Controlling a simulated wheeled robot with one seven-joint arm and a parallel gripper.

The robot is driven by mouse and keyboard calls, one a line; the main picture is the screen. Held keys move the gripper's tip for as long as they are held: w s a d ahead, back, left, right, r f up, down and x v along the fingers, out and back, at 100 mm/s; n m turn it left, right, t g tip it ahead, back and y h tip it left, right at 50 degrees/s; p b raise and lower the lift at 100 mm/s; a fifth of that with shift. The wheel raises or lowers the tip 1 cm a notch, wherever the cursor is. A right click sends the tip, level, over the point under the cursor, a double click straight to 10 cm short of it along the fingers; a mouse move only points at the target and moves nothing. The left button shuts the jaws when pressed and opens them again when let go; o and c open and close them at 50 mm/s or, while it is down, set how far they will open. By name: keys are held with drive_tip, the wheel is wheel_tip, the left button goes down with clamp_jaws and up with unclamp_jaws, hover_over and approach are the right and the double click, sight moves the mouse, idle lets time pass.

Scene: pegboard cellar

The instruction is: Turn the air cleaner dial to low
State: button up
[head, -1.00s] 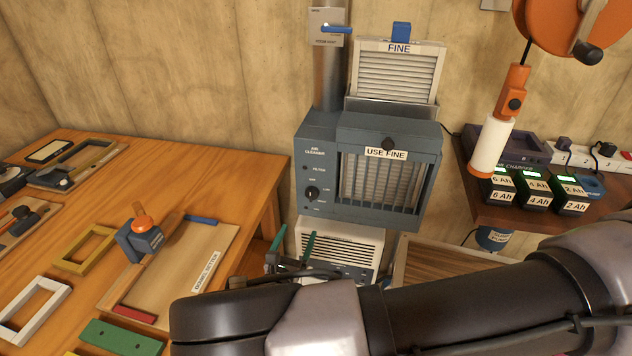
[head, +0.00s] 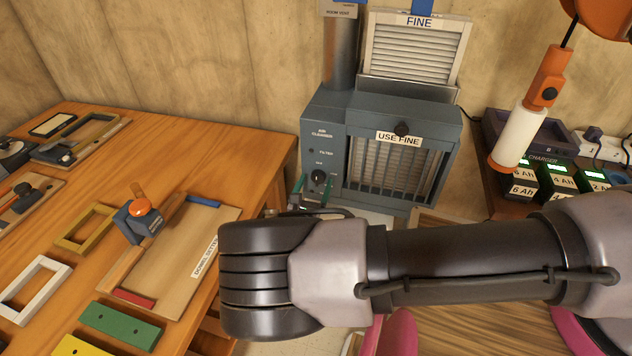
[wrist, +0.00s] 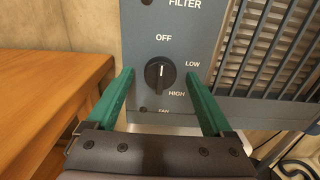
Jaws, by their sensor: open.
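The air cleaner (head: 375,110) is a blue-grey box by the wall. Its black dial (wrist: 160,75) is low on the left of its front, and it also shows in the head view (head: 319,178). In the wrist view the printed labels OFF, LOW and HIGH run from above the dial round its right side. The dial's white mark is at its top, towards OFF. My gripper (wrist: 160,77) is open, with one green finger on each side of the dial. Gaps show between the fingers and the dial; nothing is held. My arm covers the area below the cleaner in the head view.
The wooden table (head: 185,150) lies left, bearing frames and a jig. A charger shelf (head: 490,190) is at right, with an orange and white hanging tool (head: 530,115) above it. The cleaner's grille (wrist: 265,50) is right of the dial.

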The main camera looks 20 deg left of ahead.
drive_tip(key=shift+w, duration=0.6)
drive_tip(key=c, duration=1.3)
drive_tip(key=shift+c, duration=0.2)
drive_tip(key=shift+m, duration=0.3)
drive_tip(key=m, duration=0.6)
drive_tip(key=shift+d, duration=0.1)
drive_tip(key=m, duration=0.7)
drive_tip(key=shift+d+f, duration=0.1)
drive_tip(key=shift+f, duration=0.05)
